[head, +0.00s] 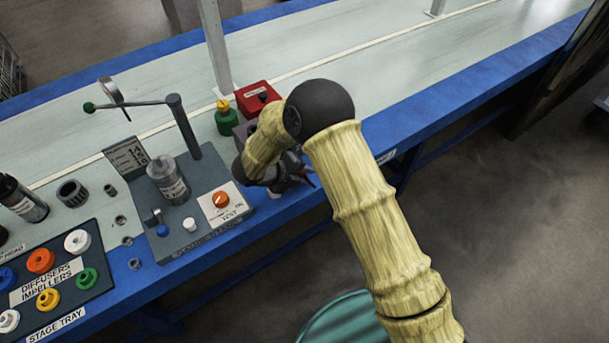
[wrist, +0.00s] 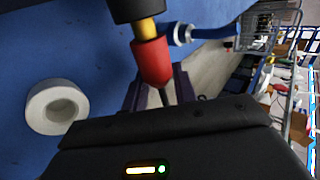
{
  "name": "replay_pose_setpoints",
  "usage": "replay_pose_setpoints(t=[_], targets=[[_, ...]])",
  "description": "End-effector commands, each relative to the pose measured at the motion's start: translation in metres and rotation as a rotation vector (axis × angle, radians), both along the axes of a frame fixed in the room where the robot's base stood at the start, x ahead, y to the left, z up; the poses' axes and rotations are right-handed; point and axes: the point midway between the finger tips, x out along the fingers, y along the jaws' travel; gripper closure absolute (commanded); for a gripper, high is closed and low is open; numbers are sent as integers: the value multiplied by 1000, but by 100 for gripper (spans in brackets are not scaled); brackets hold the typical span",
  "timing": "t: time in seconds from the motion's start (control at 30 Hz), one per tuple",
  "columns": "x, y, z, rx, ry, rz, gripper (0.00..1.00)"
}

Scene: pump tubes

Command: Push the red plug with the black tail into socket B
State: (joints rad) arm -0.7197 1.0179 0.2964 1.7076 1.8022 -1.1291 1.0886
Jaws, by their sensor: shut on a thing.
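The red plug (wrist: 152,62) shows in the wrist view between the dark fingers of my gripper (wrist: 158,92). A yellow section and a black piece continue from its upper end toward the top edge. A thin dark piece shows below the plug, but I cannot tell if it is the tail. In the head view, my gripper (head: 300,174) is at the bench's front edge, right of the grey test unit, with a small red bit beside it. My arm hides much of the area behind it. I cannot make out socket B or its label in either view.
The grey test unit (head: 178,238) has a metal cylinder and an orange knob. A red box (head: 257,98) and a green bottle (head: 226,121) stand behind my gripper. The stage tray (head: 65,308) is at lower left. A white ring (wrist: 57,107) lies near my gripper in the wrist view.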

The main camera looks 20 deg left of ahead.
Motion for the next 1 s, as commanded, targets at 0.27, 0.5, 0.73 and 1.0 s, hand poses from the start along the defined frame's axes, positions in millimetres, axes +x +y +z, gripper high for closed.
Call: replay_pose_setpoints(t=[0.27, 0.5, 0.73, 1.0], targets=[[4, 4, 0, 1, 0, -1, 95], [7, 8, 0, 0, 0, 0, 95], [10, 12, 0, 2, -1, 1, 95], [11, 14, 0, 3, -1, 2, 58]])
